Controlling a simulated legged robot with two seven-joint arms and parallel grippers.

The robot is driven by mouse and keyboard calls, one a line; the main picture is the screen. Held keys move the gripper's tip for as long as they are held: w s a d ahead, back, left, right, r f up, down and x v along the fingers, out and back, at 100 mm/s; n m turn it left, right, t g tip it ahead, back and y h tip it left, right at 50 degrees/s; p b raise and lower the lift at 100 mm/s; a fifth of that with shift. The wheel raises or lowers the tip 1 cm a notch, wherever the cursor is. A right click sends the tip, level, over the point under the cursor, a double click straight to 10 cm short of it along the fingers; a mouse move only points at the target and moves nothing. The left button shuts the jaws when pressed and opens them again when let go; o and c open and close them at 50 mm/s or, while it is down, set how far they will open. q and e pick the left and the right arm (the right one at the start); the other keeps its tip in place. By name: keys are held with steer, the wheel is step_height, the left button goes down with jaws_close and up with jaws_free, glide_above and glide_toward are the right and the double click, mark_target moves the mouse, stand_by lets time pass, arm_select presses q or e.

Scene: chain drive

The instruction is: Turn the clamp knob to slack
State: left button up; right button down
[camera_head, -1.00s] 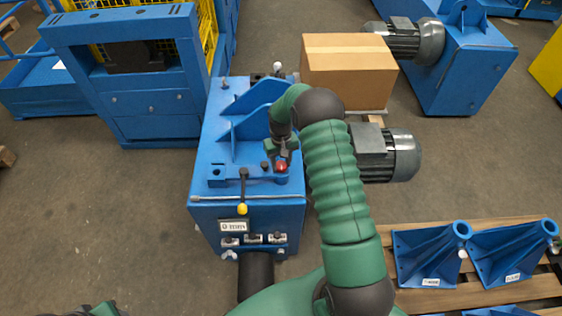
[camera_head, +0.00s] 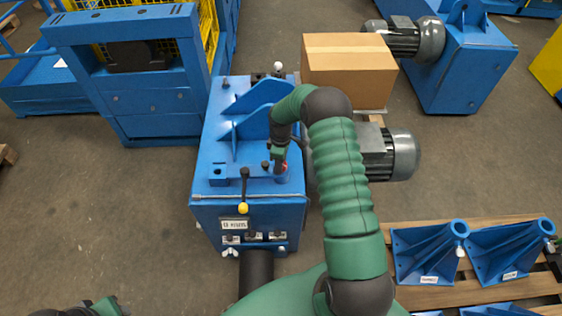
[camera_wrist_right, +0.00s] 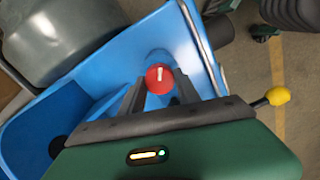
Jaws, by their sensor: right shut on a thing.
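The clamp knob is red with a white line across its top (camera_wrist_right: 159,79). It sits on the blue machine bench (camera_head: 213,150), near its front right corner. In the head view only a sliver of red (camera_head: 285,168) shows beside my right gripper (camera_head: 279,163). In the right wrist view the two dark fingers of this gripper (camera_wrist_right: 158,90) stand on either side of the knob, shut on it. The white line runs nearly along the fingers' direction. My left gripper is not in view; only a bit of my left arm shows at the bottom left.
A lever with a yellow ball (camera_head: 243,208) stands at the bench front, left of the knob; its yellow ball also shows in the wrist view (camera_wrist_right: 278,96). A blue upright bracket (camera_head: 255,112) rises behind. A grey motor (camera_head: 395,155) is at the right. A cardboard box (camera_head: 347,66) stands behind.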

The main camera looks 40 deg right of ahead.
steer(key=n, duration=0.5)
steer(key=shift+w+r+p, duration=0.2)
steer(key=shift+w+p, duration=0.1)
steer(key=shift+p, duration=0.1)
steer(key=shift+n, duration=0.3)
steer(key=c, duration=1.2)
jaws_free()
steer(key=o, duration=0.3)
steer(key=shift+s+f, duration=0.1)
steer(key=shift+f, duration=0.05)
step_height(320, 180, up, 17)
steer(key=shift+f, duration=0.15)
